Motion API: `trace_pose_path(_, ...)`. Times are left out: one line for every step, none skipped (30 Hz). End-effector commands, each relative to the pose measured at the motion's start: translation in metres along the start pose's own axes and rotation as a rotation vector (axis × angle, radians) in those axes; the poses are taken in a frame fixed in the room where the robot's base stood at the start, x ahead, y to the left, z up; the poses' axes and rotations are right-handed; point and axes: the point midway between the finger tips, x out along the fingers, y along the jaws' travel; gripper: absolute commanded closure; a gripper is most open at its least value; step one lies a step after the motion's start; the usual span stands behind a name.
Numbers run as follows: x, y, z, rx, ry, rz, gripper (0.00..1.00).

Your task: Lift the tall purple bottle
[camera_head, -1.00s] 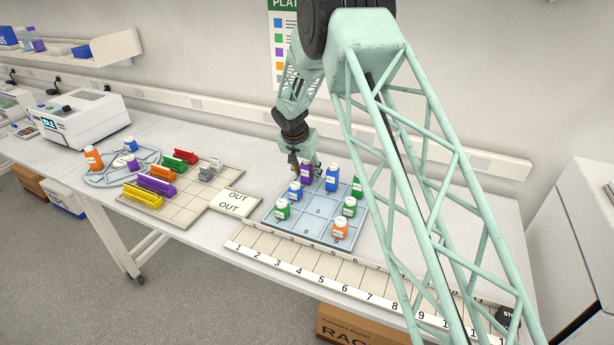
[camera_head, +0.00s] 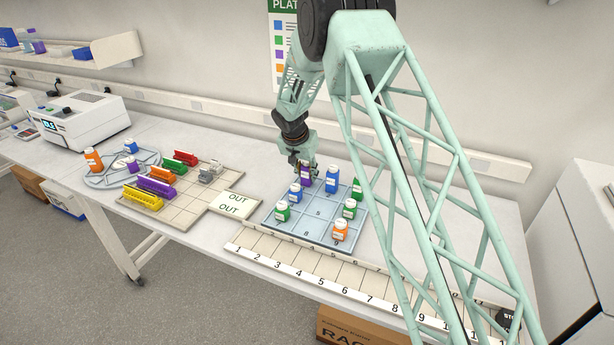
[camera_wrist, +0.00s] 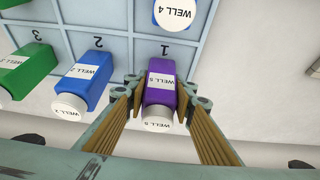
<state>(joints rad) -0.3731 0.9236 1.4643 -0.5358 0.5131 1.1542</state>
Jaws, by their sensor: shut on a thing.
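The tall purple bottle (camera_head: 305,178) with a white cap stands at the back left of the blue gridded tray (camera_head: 318,236). In the wrist view the purple bottle (camera_wrist: 160,97) lies between the two fingers of my gripper (camera_wrist: 163,105), by the cell marked 1. My gripper (camera_head: 303,170) is shut on it, reaching in from behind and above. In the head view the fingers partly cover the bottle. I cannot tell whether its base is clear of the tray.
A tall blue bottle (camera_head: 332,179) stands just right of the purple one, and a short blue bottle (camera_head: 295,192) in front. Green bottles (camera_head: 282,211) (camera_head: 349,208) and an orange bottle (camera_head: 340,231) share the tray. A numbered rack strip (camera_head: 300,266) runs along the front.

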Motion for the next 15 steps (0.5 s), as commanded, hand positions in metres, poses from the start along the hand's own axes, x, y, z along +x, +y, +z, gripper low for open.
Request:
trace_pose_path(-0.001, 0.000, -0.001, 0.000, 0.001, 0.000, 0.87)
trace_pose_path(-0.002, 0.000, -0.001, 0.000, 0.001, 0.000, 0.87)
trace_pose_path(-0.004, 0.000, -0.002, 0.000, 0.001, -0.001, 0.87)
trace_pose_path(-0.005, 0.000, -0.002, 0.000, 0.001, -0.001, 0.87)
trace_pose_path(-0.006, 0.000, -0.003, 0.001, 0.001, -0.001, 0.87)
trace_pose_path(-0.008, -0.001, -0.004, 0.001, 0.001, -0.001, 0.87)
trace_pose_path(-0.010, -0.001, -0.005, 0.001, 0.001, -0.001, 0.87)
trace_pose_path(-0.012, -0.001, -0.005, 0.002, 0.001, -0.001, 0.87)
trace_pose_path(-0.015, -0.001, -0.007, 0.002, 0.001, -0.002, 0.87)
trace_pose_path(-0.017, -0.001, -0.008, 0.002, 0.001, -0.001, 0.87)
trace_pose_path(-0.019, -0.001, -0.008, 0.002, 0.001, -0.001, 0.87)
trace_pose_path(-0.021, -0.001, -0.010, 0.001, 0.001, -0.001, 0.87)
trace_pose_path(-0.024, -0.001, -0.011, 0.001, 0.002, -0.001, 0.87)
trace_pose_path(-0.026, 0.000, -0.011, 0.000, 0.002, -0.001, 0.87)
trace_pose_path(-0.029, 0.000, -0.013, 0.000, 0.002, 0.000, 0.87)
